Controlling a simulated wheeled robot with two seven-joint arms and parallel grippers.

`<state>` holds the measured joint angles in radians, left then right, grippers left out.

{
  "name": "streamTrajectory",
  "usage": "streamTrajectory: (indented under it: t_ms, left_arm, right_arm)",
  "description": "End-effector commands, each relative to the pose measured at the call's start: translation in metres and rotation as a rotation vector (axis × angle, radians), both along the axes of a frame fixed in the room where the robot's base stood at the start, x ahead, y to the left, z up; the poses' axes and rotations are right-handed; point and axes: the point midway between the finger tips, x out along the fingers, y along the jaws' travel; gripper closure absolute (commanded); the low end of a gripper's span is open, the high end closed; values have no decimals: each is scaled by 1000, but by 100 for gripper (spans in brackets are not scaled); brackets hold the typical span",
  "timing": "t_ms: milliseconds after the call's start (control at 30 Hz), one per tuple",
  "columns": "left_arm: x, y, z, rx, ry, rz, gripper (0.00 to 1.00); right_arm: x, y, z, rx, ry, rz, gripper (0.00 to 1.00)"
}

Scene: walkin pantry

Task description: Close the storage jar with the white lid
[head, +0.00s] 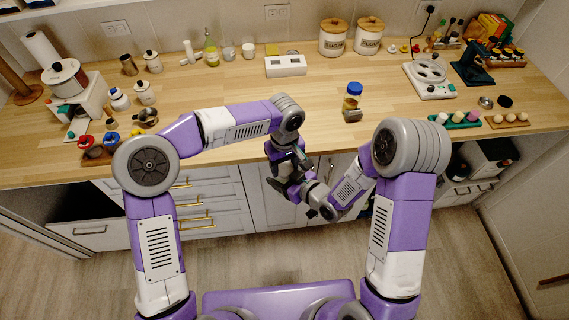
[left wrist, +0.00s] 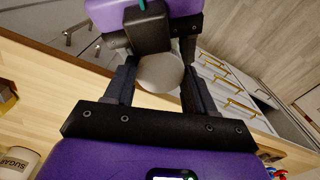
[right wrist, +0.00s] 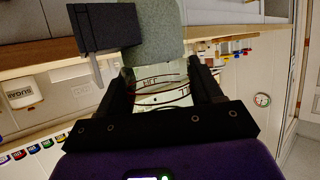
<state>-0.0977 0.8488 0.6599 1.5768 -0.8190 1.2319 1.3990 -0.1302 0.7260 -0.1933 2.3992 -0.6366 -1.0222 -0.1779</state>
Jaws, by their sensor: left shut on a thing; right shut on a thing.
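In the left wrist view my left gripper (left wrist: 158,92) is shut on a round, pale disc, which looks like the white lid (left wrist: 160,70). My right gripper (right wrist: 165,95) is shut on a clear, see-through body, which looks like the storage jar (right wrist: 158,82); its rim is hard to make out. In the head view the left gripper (head: 290,178) hangs in front of the counter's front edge, close to the right gripper, and the wrists hide most of what they hold. I cannot tell whether lid and jar touch.
The wooden counter (head: 220,85) lies behind the grippers, with cabinet drawers (head: 205,190) below. A blue-lidded jar (head: 353,95) stands near its front edge. A white box (head: 286,66) and two canisters (head: 333,38) stand farther back. The counter's middle is mostly clear.

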Motion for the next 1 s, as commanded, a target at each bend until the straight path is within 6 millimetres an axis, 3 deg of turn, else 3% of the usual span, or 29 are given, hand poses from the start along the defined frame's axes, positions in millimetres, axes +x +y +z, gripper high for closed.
streamTrajectory:
  t_ms: [200,467,500,667,1000]
  left_arm:
    - [0,0,1,-1,-1,-177,82]
    - [0,0,1,-1,-1,-189,82]
    - [0,0,1,-1,-1,-188,44]
    - [0,0,0,-1,-1,-188,20]
    - [0,-2,6,-5,-2,-190,20]
  right_arm:
    - [0,0,0,0,-1,-1,100]
    - [0,0,0,0,-1,-1,100]
    - [0,0,0,0,-1,-1,100]
    - [0,0,0,1,-1,0,100]
    - [0,2,1,2,-3,4,100]
